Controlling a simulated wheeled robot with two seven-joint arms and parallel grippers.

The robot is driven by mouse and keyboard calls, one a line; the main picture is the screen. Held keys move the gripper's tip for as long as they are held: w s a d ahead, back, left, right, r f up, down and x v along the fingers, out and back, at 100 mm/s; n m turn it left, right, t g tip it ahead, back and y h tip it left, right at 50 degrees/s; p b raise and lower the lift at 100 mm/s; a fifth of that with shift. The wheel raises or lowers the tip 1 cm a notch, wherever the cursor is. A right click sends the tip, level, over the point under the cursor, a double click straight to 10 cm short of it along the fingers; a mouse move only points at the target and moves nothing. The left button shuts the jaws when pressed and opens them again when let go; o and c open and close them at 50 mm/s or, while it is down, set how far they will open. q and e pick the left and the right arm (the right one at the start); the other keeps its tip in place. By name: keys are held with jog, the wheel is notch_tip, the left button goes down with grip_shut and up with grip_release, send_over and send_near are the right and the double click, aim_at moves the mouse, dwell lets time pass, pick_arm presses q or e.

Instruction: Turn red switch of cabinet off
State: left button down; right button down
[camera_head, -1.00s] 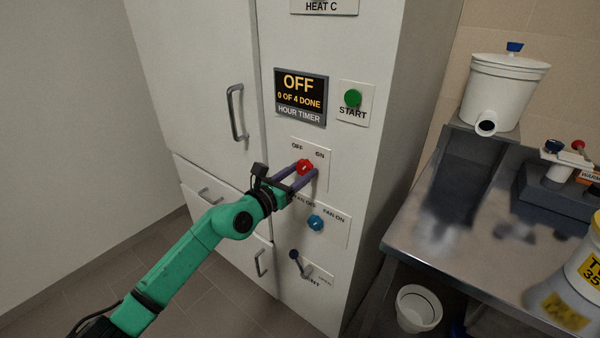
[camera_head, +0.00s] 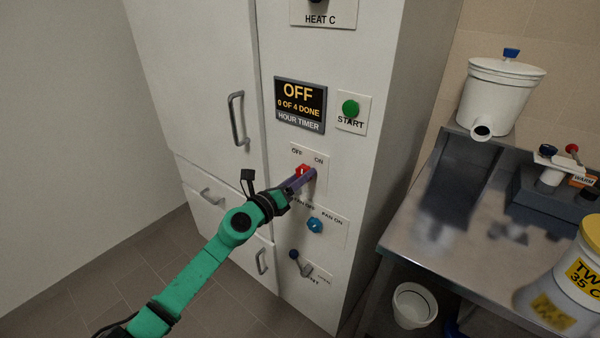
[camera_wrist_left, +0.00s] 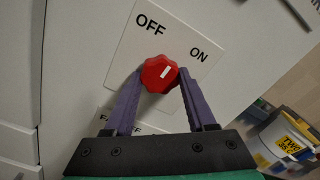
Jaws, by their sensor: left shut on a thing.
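The cabinet (camera_head: 365,200) is white and has a red switch (camera_head: 302,170) on a plate marked OFF on the left and ON on the right. My left gripper (camera_head: 306,174) is at this switch and partly covers it in the head view. In the left wrist view the purple fingers of my left gripper (camera_wrist_left: 161,76) are on either side of the red switch (camera_wrist_left: 159,68), shut on it. The white mark on the switch points up and right, between the two labels. My right gripper is not in view.
Below are a blue knob (camera_head: 315,226) marked FAN and a dark lever (camera_head: 299,262). Above are an OFF timer display (camera_head: 300,105) and a green START button (camera_head: 350,109). A metal bench (camera_head: 410,240) with a white bucket (camera_head: 497,95) stands at the right.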

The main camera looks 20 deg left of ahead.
pick_arm(q)
jog(key=shift+r+n+p, duration=0.1)
jog(key=shift+n+p, duration=1.45)
jog(key=shift+n, duration=2.25)
jog(key=shift+c, duration=1.1)
grip_release()
